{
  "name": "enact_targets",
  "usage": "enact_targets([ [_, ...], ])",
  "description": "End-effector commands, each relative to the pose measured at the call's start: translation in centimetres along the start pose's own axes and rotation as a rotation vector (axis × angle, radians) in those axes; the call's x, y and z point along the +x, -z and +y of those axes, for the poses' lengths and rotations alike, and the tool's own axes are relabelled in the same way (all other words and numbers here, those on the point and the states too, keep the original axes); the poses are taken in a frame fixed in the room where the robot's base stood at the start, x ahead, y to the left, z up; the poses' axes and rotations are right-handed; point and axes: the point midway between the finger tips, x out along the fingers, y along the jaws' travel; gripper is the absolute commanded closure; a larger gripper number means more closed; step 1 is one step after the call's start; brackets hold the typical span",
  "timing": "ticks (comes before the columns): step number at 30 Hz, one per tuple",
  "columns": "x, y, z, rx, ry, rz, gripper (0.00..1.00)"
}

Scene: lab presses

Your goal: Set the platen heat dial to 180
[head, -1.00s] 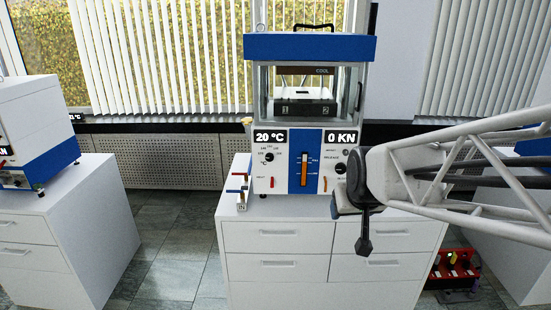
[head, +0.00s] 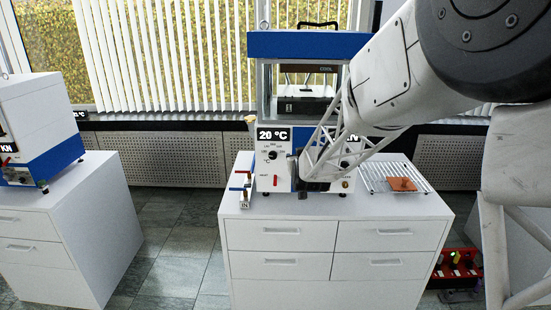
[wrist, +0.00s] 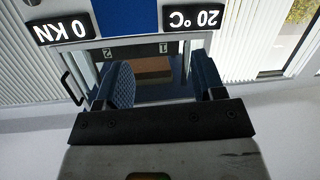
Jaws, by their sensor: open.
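The press (head: 300,45) has a blue top and a white front, with a lit display (head: 273,135) reading 20 °C. The platen heat dial (head: 272,155) is a small black knob below that display, with small numbers around it; its pointer is too small to read. My gripper (head: 306,186) is in front of the press's lower front, right of and below the dial, apart from it. In the wrist view my two blue-padded fingers (wrist: 163,78) are spread with nothing between them. That view is upside down and shows both displays; the dial is not visible there.
My arm covers the right part of the press front, including most of the KN display. A wire rack (head: 378,178) with an orange-brown piece (head: 401,184) lies on the cabinet to the right. Another press (head: 35,125) is far left.

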Motion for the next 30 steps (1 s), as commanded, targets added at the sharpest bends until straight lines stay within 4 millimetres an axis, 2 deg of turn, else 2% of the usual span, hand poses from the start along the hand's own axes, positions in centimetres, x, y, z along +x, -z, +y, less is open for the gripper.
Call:
enact_targets([
  [1, 1.4, -0.5, -0.6, -0.006, -0.003, 0.030, 0.37],
  [6, 5.4, -1.6, -2.3, -0.028, -0.025, 0.156, 0.37],
  [15, 11.0, -4.7, -5.7, -0.066, -0.075, 0.375, 0.37],
  [21, 13.2, -7.1, -7.7, -0.088, -0.109, 0.500, 0.37],
  [30, 14.2, -8.7, -9.0, -0.099, -0.134, 0.581, 0.37],
])
